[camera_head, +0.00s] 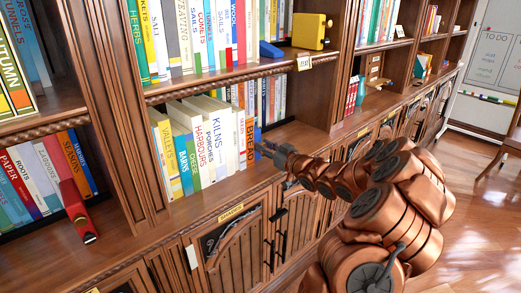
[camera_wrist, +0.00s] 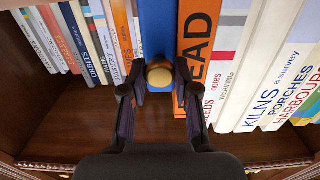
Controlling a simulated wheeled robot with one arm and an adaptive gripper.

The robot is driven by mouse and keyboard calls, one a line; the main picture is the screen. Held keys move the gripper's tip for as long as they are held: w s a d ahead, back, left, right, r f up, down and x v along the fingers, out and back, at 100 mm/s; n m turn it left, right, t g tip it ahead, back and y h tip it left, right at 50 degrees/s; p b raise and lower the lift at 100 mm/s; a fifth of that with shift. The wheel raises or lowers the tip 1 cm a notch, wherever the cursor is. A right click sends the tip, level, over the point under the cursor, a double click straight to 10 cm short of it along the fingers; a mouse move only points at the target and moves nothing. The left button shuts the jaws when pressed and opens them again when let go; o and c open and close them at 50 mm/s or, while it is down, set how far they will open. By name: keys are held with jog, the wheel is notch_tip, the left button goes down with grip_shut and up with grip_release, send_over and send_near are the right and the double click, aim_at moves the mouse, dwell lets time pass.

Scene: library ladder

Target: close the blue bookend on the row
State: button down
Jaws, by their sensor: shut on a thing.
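The blue bookend (camera_wrist: 158,28) stands upright in the wrist view, with a round brass knob (camera_wrist: 160,75) on its near face. My gripper (camera_wrist: 159,82) has its two fingers closed around that knob. The orange BREAD book (camera_wrist: 198,45) is directly right of the bookend, with no clear gap between them. In the head view, a thin blue strip of the bookend (camera_head: 257,138) shows at the right end of the row of books (camera_head: 205,145), and my gripper (camera_head: 263,149) reaches it from the right. The bookend's base is hidden.
In the wrist view, more books (camera_wrist: 95,40) stand farther back, left of the bookend, with bare shelf (camera_wrist: 60,125) before them. In the head view, a yellow box (camera_head: 309,31) sits on the shelf above, and a red bookend (camera_head: 77,210) stands at lower left.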

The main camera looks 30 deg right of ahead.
jog(key=shift+a+f, duration=0.1)
jog(key=shift+a, duration=0.1)
jog(key=c, duration=0.9)
grip_release()
jog(key=shift+o, duration=0.2)
jog(key=shift+s+d, duration=0.1)
jog(key=shift+s, duration=0.05)
jog(key=shift+s+d, duration=0.15)
jog(key=shift+s, duration=0.45)
jog(key=s+d, duration=0.1)
jog(key=s, duration=0.9)
jog(key=shift+s+d, duration=0.2)
